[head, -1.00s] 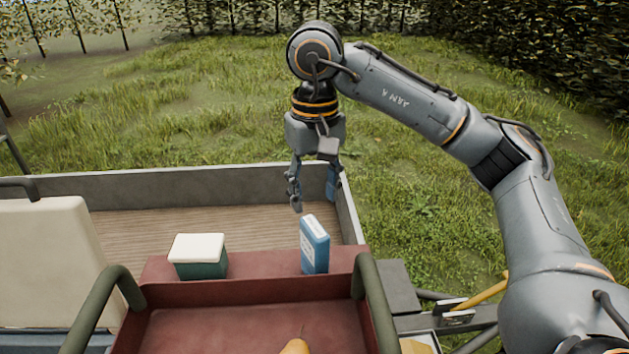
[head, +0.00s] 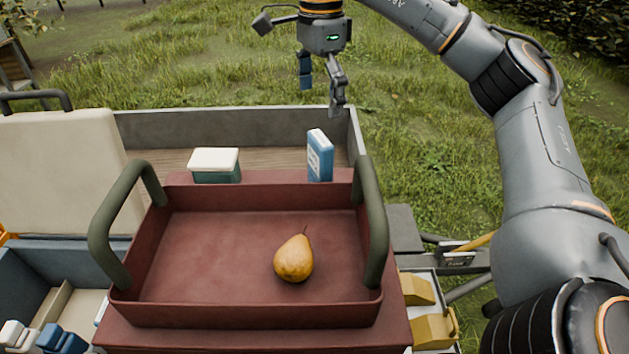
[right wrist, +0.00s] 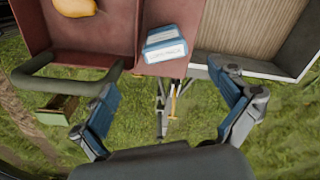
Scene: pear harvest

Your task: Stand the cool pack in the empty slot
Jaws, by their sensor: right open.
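The cool pack (head: 320,157), a blue block with a white label, stands upright on the red ledge behind the tray, near its right end. It also shows in the right wrist view (right wrist: 165,44). My right gripper (head: 322,96) is open and empty, above and apart from the pack in the head view. Its spread fingers show in the right wrist view (right wrist: 168,90). An open blue box (head: 22,268) with a pale divider stands at the lower left, partly cut off. I cannot tell which of its compartments is the empty slot. My left gripper is not in view.
A red tray (head: 205,312) with green handles holds a yellow pear (head: 294,259). A green tub with a white lid (head: 214,165) stands on the ledge, left of the pack. A pale upright lid (head: 58,172) rises at the left. Small white and blue pieces (head: 62,338) show at the lower left.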

